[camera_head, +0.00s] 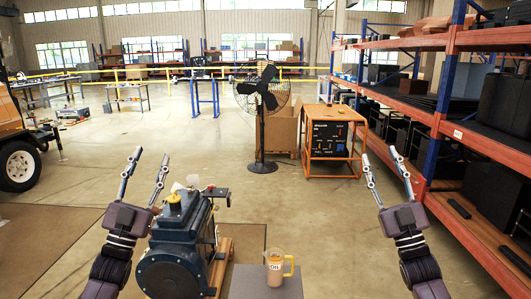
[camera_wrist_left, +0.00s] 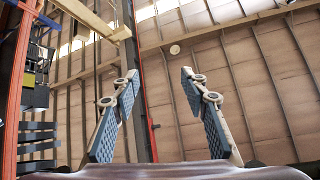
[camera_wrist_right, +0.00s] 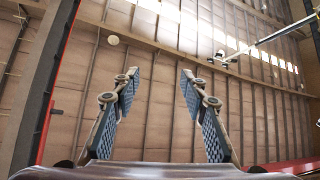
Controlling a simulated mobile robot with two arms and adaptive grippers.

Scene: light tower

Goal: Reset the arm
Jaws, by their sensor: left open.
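My left gripper (camera_head: 148,172) is raised at the left in the head view, fingers pointing up, above and left of a dark engine-like machine. It is open and empty. The left wrist view shows its two fingers (camera_wrist_left: 160,90) apart with only the wall and ceiling between them. My right gripper (camera_head: 379,166) is raised at the right in the head view, fingers pointing up and spread. It is open and empty. The right wrist view shows its fingers (camera_wrist_right: 160,95) apart with nothing between them. Neither gripper touches anything.
The dark machine (camera_head: 178,250) with a yellow cap stands low in front. A jug (camera_head: 275,268) with a yellow handle stands on a grey surface (camera_head: 248,285). A black fan (camera_head: 262,100), an orange cart (camera_head: 333,140) and orange shelving (camera_head: 450,40) stand beyond. The middle floor is clear.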

